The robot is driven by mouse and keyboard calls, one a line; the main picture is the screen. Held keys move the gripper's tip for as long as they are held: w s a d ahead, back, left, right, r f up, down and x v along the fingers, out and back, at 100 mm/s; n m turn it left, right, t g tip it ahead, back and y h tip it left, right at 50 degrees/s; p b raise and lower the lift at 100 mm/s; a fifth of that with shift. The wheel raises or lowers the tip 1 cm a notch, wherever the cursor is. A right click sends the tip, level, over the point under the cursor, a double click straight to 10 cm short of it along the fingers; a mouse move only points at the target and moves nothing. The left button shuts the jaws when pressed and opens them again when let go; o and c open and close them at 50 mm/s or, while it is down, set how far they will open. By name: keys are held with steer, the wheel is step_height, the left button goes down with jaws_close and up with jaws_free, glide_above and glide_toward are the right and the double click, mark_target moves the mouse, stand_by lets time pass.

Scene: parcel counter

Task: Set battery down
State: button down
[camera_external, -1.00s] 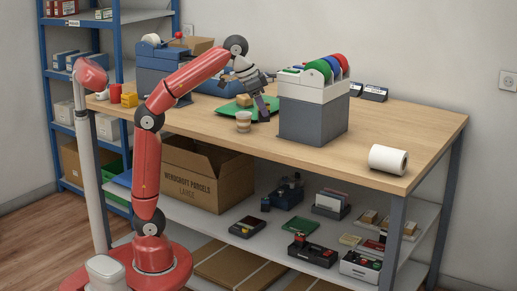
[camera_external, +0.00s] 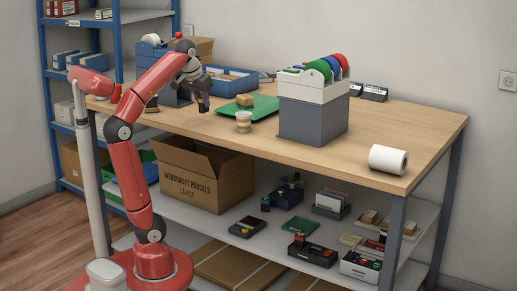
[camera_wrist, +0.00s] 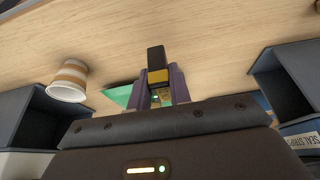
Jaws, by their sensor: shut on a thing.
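The battery (camera_wrist: 156,58), a small black block with a yellow band, is between the fingers of my gripper (camera_wrist: 159,82) in the wrist view. My gripper is shut on it, and the battery sticks out past the fingertips over bare wood. In the external view my gripper (camera_external: 203,105) points down over the left part of the wooden counter (camera_external: 370,118), left of the striped cup. There the battery is too small and dark to tell from the fingers. I cannot tell whether it touches the counter.
The striped cup (camera_external: 243,122) stands right of my gripper. A blue bin (camera_external: 232,84) is at the back.

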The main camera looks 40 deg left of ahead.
mark_target(201, 103)
steer(key=shift+f+b, duration=0.55)
steer(key=shift+f, duration=1.4)
steer(key=shift+f, duration=0.15)
steer(key=c, duration=1.3)
jaws_free()
steer(key=shift+r, duration=0.35)
steer(key=p+v, duration=0.3)
steer(key=v, duration=0.8)
steer(key=shift+s+r+p, duration=0.2)
steer(key=shift+r+p, duration=0.05)
steer(key=shift+p, duration=0.1)
steer(key=shift+f, duration=0.1)
